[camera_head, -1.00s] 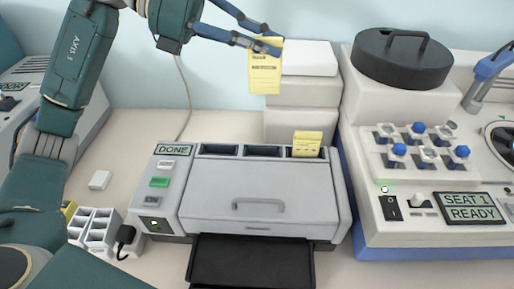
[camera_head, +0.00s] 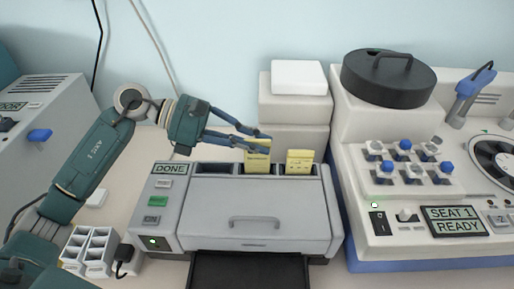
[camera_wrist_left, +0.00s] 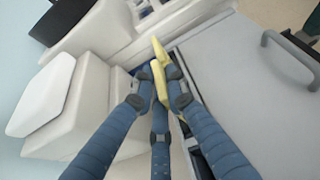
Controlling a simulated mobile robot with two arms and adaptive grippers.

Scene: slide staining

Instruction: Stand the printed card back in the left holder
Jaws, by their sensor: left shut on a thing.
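The yellow printed card (camera_head: 257,157) is held upright in my left gripper (camera_head: 262,140), which is shut on its top part. In the left wrist view the card (camera_wrist_left: 158,82) shows edge-on between the fingers of the left gripper (camera_wrist_left: 160,97). The card is at the middle of three slots in the top of the grey machine (camera_head: 265,205); I cannot tell how deep its lower edge sits. A second yellow card (camera_head: 299,162) stands in the right slot. The left slot (camera_head: 213,168) looks dark and empty. My right gripper is out of view.
Two white holders (camera_head: 101,240) stand left of the machine, beside a black plug (camera_head: 124,254). A stacked white unit (camera_head: 294,105) rises close behind the slots. The white machine with blue-capped tubes (camera_head: 404,170) stands close on the right.

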